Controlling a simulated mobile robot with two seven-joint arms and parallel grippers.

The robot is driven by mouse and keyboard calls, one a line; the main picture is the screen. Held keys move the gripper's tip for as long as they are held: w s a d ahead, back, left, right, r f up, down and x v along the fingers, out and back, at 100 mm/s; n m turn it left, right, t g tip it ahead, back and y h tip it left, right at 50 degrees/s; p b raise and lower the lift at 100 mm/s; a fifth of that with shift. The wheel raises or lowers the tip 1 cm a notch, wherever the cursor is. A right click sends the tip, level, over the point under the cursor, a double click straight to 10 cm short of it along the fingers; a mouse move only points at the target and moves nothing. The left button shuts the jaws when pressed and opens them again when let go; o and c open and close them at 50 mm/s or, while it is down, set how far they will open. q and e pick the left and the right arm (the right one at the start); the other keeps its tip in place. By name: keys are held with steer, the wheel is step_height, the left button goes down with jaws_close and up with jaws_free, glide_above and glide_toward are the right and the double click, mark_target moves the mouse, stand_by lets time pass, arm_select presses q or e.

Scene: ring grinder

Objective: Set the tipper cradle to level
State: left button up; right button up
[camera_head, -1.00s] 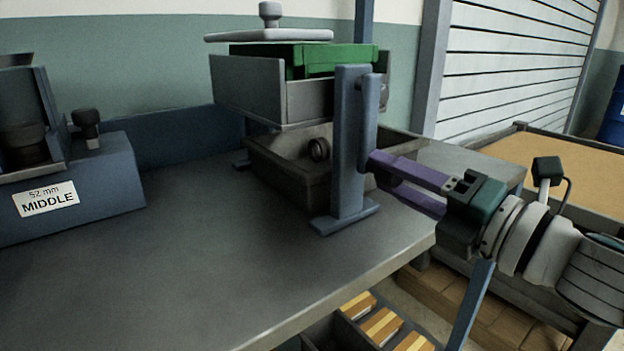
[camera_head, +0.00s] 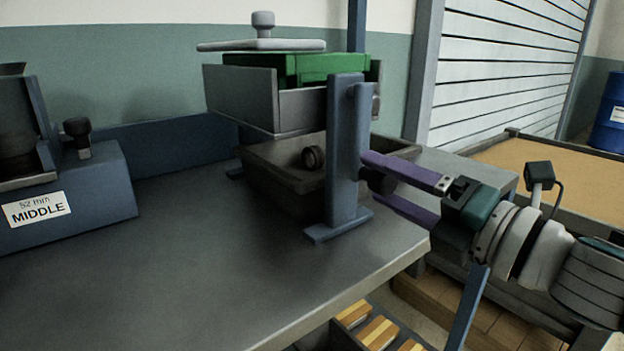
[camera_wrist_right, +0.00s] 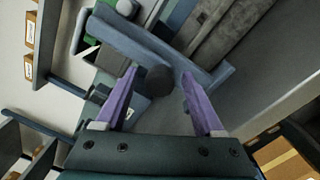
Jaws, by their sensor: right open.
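The tipper cradle (camera_head: 240,94) is a grey open box carried beside a blue upright post (camera_head: 343,205). It looks about level in the head view. A green crate (camera_head: 300,68) sits in it. A blue lever (camera_head: 364,118) hangs along the post. My right gripper (camera_head: 372,180) is open, its purple fingers close to the right side of the post. In the right wrist view my gripper (camera_wrist_right: 160,76) has a dark round knob (camera_wrist_right: 158,80) between its fingertips, with a gap on both sides. My left gripper is out of view.
A dark tray (camera_head: 270,172) with a dark ring-like part (camera_head: 313,157) stands under the cradle. A grey plate with a knob (camera_head: 262,44) shows above the crate. A blue fixture labelled 52 mm MIDDLE (camera_head: 95,200) stands left. The grey bench top (camera_head: 190,260) is clear in front.

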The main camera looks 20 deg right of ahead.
steer(key=v, duration=1)
